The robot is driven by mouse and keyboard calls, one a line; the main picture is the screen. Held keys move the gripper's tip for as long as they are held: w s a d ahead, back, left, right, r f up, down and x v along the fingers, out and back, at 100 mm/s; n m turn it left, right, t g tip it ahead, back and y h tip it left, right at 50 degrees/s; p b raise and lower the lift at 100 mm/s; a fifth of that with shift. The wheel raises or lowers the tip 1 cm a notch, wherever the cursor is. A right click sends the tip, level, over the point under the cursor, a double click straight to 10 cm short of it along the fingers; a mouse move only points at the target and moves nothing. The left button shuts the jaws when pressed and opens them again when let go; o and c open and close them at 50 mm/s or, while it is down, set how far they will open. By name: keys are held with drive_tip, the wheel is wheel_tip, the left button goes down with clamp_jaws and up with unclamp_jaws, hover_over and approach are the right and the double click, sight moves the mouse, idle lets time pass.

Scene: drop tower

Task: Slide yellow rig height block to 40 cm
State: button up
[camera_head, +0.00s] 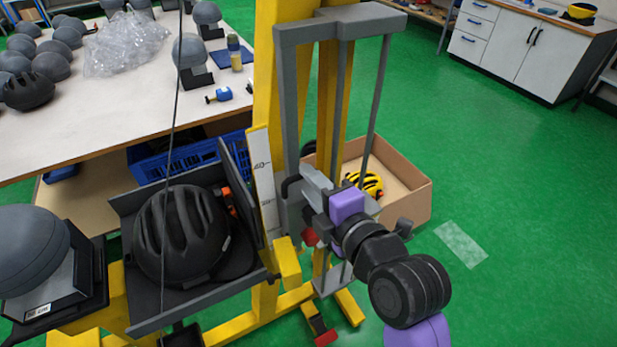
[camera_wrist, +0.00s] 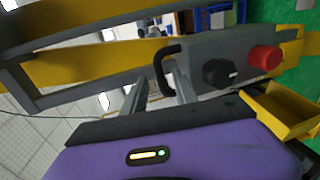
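The yellow rig (camera_head: 266,60) is a tall stand with a white scale strip (camera_head: 262,170); one mark reads 40 and a lower mark is too small to read surely. A grey panel (camera_wrist: 210,52) on the rig bears a black handle (camera_wrist: 158,66), a black knob (camera_wrist: 219,73) and a red button (camera_wrist: 264,59). In the head view, the handle (camera_head: 290,187) lies beside the scale, below the 40 mark. My gripper (camera_wrist: 160,82) is open, its fingers at either side of the handle. I cannot tell whether they touch it.
A yellow tray (camera_head: 287,262) projects below the panel. A black helmet (camera_head: 182,235) sits in a dark holder left of the scale. Grey rods (camera_head: 376,100) stand right of the rig. A cardboard box (camera_head: 408,197) with a yellow helmet stands behind.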

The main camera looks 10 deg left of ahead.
drive_tip(key=shift+w+a+f, duration=0.15)
drive_tip(key=shift+w+a, duration=0.25)
drive_tip(key=shift+w, duration=0.2)
clamp_jaws()
idle(1.1)
